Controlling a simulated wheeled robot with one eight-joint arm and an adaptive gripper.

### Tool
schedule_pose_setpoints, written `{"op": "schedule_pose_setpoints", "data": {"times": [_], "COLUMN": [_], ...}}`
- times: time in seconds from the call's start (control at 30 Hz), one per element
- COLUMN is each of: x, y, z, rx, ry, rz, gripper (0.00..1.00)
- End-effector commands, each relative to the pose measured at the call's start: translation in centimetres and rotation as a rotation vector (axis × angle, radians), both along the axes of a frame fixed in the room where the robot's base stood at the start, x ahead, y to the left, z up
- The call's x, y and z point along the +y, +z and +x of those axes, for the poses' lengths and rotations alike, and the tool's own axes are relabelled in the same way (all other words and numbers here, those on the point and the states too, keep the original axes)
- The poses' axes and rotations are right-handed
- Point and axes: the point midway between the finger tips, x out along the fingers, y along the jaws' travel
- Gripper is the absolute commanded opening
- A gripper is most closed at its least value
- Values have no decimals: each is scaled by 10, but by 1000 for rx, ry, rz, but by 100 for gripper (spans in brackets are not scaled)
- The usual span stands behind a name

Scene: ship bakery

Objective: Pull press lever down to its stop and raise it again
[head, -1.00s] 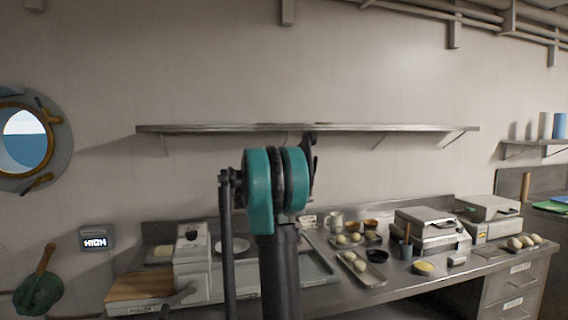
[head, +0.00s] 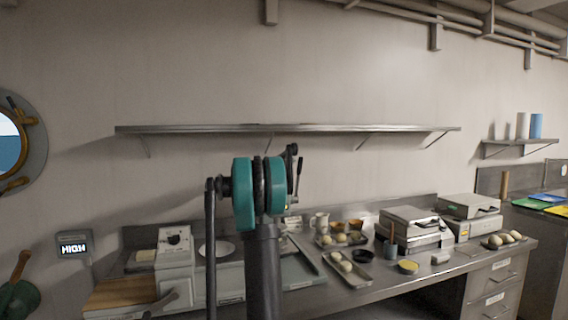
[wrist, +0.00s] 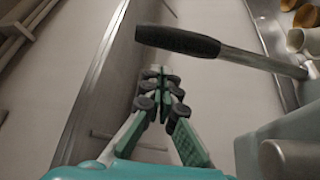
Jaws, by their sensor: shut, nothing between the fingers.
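The press lever shows in the wrist view as a metal rod (wrist: 265,62) with a black grip (wrist: 178,40). The rod runs from the right edge toward the middle. My gripper (wrist: 158,74) is shut and empty, with its fingertips just below the black grip in the picture; I cannot tell the gap in depth. In the head view the lever (head: 298,178) shows as a thin upright piece right beside my arm. My arm hides most of the press body there.
A white machine (head: 174,262) stands at left. A long shelf (head: 290,128) is on the wall behind.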

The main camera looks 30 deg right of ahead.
Motion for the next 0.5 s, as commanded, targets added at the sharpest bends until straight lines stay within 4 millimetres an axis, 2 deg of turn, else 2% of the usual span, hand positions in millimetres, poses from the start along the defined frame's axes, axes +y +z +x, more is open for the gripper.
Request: {"op": "schedule_pose_setpoints", "data": {"times": [0.2,0.5], "x": [1,1], "y": [-6,-7], "z": [-18,-21], "rx": [0,0], "ry": [1,1], "rz": [1,0], "gripper": [0,0]}}
